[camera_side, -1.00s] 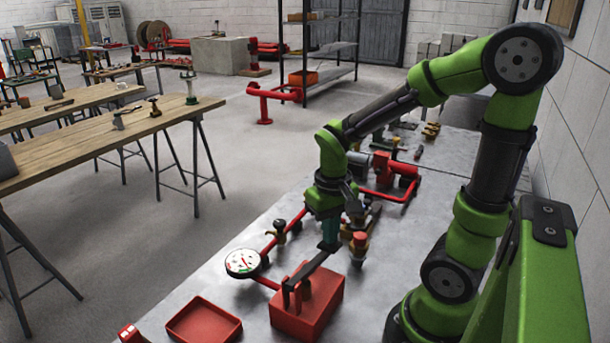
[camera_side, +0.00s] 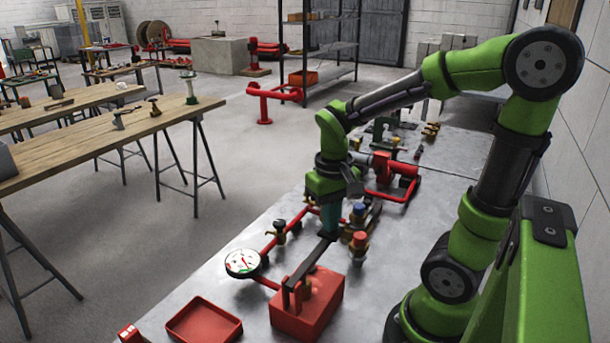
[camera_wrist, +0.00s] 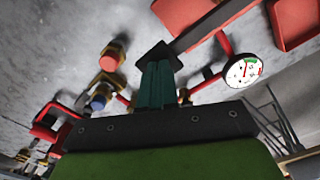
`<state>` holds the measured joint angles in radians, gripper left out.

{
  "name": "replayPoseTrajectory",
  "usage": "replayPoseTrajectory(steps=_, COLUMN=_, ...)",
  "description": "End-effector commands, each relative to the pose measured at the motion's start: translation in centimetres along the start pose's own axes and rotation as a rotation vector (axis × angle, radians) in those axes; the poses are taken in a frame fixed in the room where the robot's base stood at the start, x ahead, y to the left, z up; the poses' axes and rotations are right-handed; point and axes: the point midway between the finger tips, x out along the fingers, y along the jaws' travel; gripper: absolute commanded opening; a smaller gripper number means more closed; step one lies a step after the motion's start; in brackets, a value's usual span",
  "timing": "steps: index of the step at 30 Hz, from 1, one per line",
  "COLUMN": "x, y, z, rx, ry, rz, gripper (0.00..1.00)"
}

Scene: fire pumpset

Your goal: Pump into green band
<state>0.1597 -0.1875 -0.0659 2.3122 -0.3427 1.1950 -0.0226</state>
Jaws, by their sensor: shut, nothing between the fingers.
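The pump is a red box (camera_side: 307,308) at the front of the metal bench, with a dark lever (camera_side: 305,269) slanting up toward the back right. My gripper (camera_side: 330,233) is shut and empty, pointing down at the lever's far end. In the wrist view its teal fingers (camera_wrist: 156,84) meet the lever's dark square end pad (camera_wrist: 155,58); whether they touch it I cannot tell. A round white gauge (camera_side: 242,262) stands left of the pump. In the wrist view the gauge (camera_wrist: 249,70) shows green and red marks; its exact needle reading is too small to tell.
Red pipe with a brass valve (camera_side: 279,231) runs behind the gauge. Brass fittings with a red cap (camera_side: 359,240) and a blue cap (camera_side: 358,210) stand close right of my gripper. An empty red tray (camera_side: 204,322) lies front left.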

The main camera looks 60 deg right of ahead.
Motion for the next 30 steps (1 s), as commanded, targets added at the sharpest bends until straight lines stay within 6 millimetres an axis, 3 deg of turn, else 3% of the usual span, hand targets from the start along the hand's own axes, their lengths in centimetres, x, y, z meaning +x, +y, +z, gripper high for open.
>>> replayPoseTrajectory(steps=18, x=-5.5, y=0.0, z=0.0, rx=-0.001, ry=0.003, rz=-0.001, gripper=0.0)
replayPoseTrajectory(steps=30, x=-6.0, y=0.0, z=-0.1, rx=0.0, ry=0.004, rz=0.0, gripper=0.0)
